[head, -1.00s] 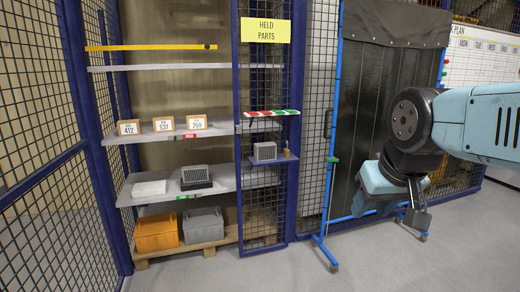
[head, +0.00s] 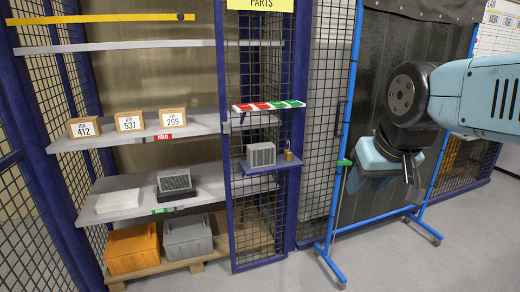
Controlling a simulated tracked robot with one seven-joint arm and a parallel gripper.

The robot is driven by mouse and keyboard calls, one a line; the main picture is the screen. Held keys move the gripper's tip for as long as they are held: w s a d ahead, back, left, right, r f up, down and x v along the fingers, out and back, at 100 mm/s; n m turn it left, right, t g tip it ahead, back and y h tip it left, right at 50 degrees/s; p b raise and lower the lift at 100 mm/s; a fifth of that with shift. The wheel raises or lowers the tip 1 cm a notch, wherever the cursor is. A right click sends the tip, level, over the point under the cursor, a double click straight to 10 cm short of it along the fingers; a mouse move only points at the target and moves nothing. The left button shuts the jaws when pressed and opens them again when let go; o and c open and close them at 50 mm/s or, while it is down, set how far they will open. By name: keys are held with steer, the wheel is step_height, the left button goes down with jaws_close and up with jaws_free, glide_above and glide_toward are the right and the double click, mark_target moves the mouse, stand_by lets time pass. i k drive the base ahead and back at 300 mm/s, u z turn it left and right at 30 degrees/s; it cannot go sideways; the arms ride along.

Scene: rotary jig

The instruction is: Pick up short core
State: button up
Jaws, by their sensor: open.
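Two grey blocks with a fine grid face could be the short core; I cannot tell which is meant. One grid-faced block (head: 175,181) sits on a black base on the lower grey shelf. The other grid-faced block (head: 261,155) stands on a small purple shelf outside the mesh, beside a brass padlock (head: 288,156). My gripper (head: 408,172) hangs under my wrist at the right, well away from both blocks. It is open, seen nearly edge-on, with nothing visible in it.
Boxes marked 412 (head: 84,127), 537 (head: 130,120) and 269 (head: 172,118) stand on the middle shelf. A white slab (head: 117,201) lies left of the black base. Orange (head: 132,248) and grey (head: 187,236) bins sit on a pallet. A blue-framed dark curtain (head: 385,75) stands behind my arm.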

mark_target(261, 155)
steer(key=i, duration=1.7)
steer(key=u, duration=1.7)
steer(key=k, duration=0.9)
steer(key=i, duration=0.9)
steer(key=z, duration=0.1)
